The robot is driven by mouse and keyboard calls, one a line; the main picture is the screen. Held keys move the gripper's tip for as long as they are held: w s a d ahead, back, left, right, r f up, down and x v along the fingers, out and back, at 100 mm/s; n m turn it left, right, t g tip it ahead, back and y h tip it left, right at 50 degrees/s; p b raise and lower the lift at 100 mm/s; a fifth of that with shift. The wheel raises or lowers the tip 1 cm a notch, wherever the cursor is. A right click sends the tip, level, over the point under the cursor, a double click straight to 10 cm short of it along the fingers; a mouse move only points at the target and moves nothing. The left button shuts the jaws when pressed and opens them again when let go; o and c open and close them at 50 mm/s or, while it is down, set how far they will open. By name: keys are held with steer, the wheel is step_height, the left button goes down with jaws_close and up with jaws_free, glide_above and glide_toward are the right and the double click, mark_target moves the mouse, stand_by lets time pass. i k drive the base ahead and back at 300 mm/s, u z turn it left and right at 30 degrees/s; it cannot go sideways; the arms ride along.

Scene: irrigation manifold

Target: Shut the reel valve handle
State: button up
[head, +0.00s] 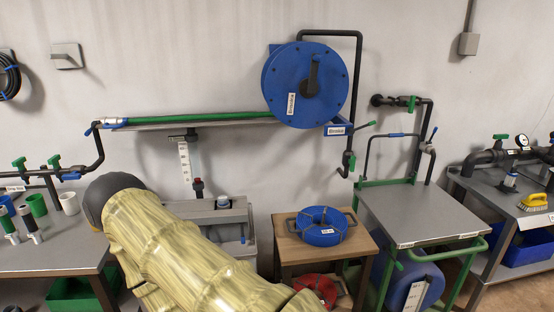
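A large blue hose reel (308,84) hangs on the wall at the upper middle, with a dark crank piece on its face. A dark pipe (358,90) loops over its top and runs down its right side. A small green valve handle (351,163) sits near this pipe's lower end. My arm crosses the lower left foreground, well apart from both. My gripper is not in view.
A wooden stand (288,247) with a blue coiled hose (322,226) stands below the reel. A grey-topped cart (418,216) with green rails is to its right. A grey bin (234,214) stands left of the stand. Benches with pipes flank both sides.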

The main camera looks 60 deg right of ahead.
mark_target(352, 162)
steer(key=u, duration=0.45)
steer(key=k, duration=0.9)
steer(key=z, duration=0.85)
